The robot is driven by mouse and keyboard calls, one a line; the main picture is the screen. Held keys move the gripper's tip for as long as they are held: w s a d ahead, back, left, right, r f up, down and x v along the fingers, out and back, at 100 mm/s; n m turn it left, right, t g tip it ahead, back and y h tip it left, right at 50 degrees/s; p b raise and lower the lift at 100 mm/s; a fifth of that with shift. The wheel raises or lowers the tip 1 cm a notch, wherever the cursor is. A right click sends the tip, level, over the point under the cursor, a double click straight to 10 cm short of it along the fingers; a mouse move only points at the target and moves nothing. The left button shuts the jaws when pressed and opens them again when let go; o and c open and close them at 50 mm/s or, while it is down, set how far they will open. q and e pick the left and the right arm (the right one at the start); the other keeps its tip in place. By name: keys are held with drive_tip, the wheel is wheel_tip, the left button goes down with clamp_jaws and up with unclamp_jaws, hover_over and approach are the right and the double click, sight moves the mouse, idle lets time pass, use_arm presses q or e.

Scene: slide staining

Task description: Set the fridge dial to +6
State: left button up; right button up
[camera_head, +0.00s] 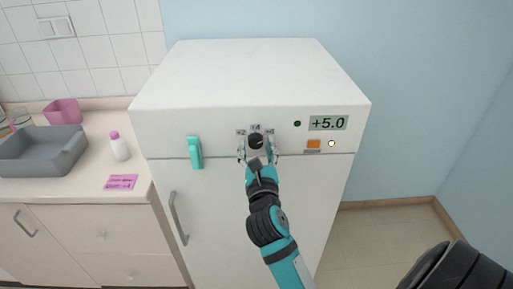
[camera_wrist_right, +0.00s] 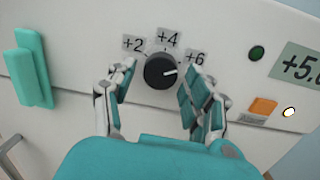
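The white fridge (camera_head: 240,85) has a round black dial (camera_head: 256,141) on its front panel. In the right wrist view the dial (camera_wrist_right: 160,72) has a white mark on its right side, pointing right and slightly up, near the +6 label (camera_wrist_right: 196,57). The +4 label (camera_wrist_right: 168,38) is above and the +2 label (camera_wrist_right: 133,44) is at upper left. The display (camera_head: 328,123) reads +5.0. My right gripper (camera_wrist_right: 154,84) is open, with one finger on each side of the dial. A gap shows at the left finger; contact at the right finger is unclear. My left gripper is not in view.
A teal handle (camera_head: 195,152) sticks out left of the dial. A counter (camera_head: 85,190) with a grey basin (camera_head: 42,158) and a white bottle (camera_head: 119,147) stands left of the fridge.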

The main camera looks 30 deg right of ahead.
drive_tip(key=shift+o, duration=0.3)
drive_tip(key=shift+r, duration=0.1)
drive_tip(key=v, duration=0.7)
drive_tip(key=shift+s, duration=0.25)
